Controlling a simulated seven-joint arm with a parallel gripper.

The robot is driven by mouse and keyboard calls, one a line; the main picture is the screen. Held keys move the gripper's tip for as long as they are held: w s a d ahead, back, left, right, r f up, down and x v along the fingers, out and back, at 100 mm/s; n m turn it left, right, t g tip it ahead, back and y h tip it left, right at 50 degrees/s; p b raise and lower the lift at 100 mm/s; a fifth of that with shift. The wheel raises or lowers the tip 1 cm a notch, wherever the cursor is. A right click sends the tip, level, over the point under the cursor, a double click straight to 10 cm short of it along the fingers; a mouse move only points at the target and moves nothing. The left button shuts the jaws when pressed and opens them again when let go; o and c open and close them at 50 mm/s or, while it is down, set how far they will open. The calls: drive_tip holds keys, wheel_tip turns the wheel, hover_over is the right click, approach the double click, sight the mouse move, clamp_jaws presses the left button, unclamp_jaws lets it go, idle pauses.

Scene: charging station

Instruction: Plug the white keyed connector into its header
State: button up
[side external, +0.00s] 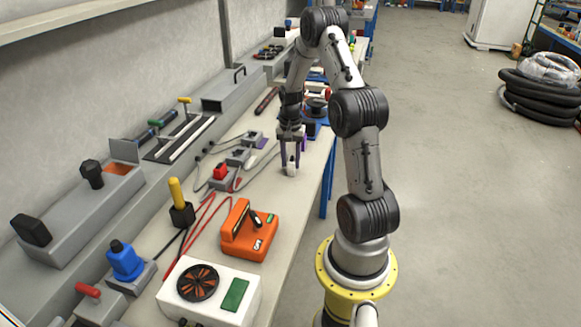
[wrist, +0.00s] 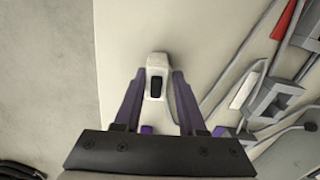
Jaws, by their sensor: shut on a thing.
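The white keyed connector (wrist: 157,63) has a dark slot in its face and sits between the purple fingertips of my gripper (wrist: 157,88). In the side external view the white connector (side external: 292,170) shows below my gripper (side external: 291,160), low over the bench near its right edge. Whether it touches the bench is hard to tell. My gripper is shut on it. A grey square-framed block (wrist: 273,100) lies to the right in the wrist view. I cannot tell for certain whether it is the header.
Grey blocks with cables (side external: 238,156) stand to the left of my gripper, one with a red part (side external: 220,172). An orange device (side external: 249,230) and a white box with a fan (side external: 208,290) stand nearer the camera. Bare bench (side external: 290,205) lies around my gripper.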

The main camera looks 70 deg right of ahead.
clamp_jaws()
drive_tip(key=shift+r, duration=0.1)
